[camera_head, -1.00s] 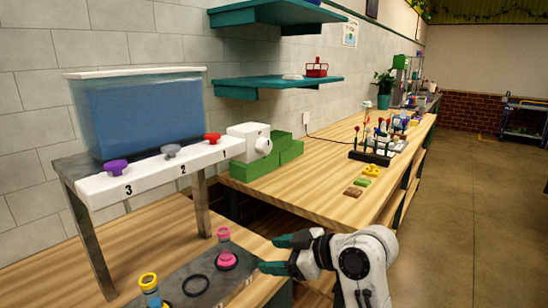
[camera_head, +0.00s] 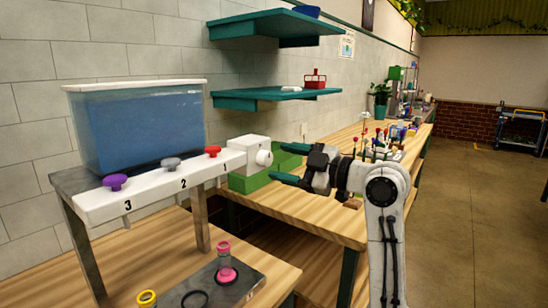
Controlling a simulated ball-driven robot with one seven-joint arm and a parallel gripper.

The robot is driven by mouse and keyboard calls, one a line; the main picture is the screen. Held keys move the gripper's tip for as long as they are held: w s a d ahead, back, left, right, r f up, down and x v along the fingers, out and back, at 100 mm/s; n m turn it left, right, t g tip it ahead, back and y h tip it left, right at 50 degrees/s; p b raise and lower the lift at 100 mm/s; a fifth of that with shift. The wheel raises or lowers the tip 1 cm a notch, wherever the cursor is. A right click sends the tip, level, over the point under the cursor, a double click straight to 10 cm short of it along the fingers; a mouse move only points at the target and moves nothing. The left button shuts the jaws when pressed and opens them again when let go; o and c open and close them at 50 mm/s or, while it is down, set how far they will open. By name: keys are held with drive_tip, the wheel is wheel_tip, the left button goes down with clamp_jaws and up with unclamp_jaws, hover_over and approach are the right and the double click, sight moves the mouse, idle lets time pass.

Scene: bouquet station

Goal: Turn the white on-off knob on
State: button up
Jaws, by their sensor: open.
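The white on-off knob (camera_head: 264,158) is a round knob on the right face of a white box (camera_head: 243,152), at the right end of the water tank's stand. My gripper (camera_head: 281,163) is open and empty, just right of the knob in the picture. Its teal fingers point left toward the knob, one above the other. A small gap shows between the fingertips and the knob, but I cannot tell the exact depth. The box stands on or just behind green blocks (camera_head: 252,181). I cannot read any on-off mark on the knob.
The blue-filled tank (camera_head: 139,125) sits on a stand with purple (camera_head: 115,181), grey (camera_head: 170,163) and red (camera_head: 212,150) valves. Small vials stand on a dark tray (camera_head: 226,288) below. Teal shelves (camera_head: 272,97) hang above. Flowers stand on the wooden bench behind my arm.

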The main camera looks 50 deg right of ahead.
sight(269, 159)
drive_tip(key=shift+w+a, duration=0.2)
drive_tip(key=shift+w, duration=1.45)
drive_tip(key=shift+c, duration=0.4)
drive_tip(key=c, duration=1)
drive_tip(key=shift+o, duration=0.2)
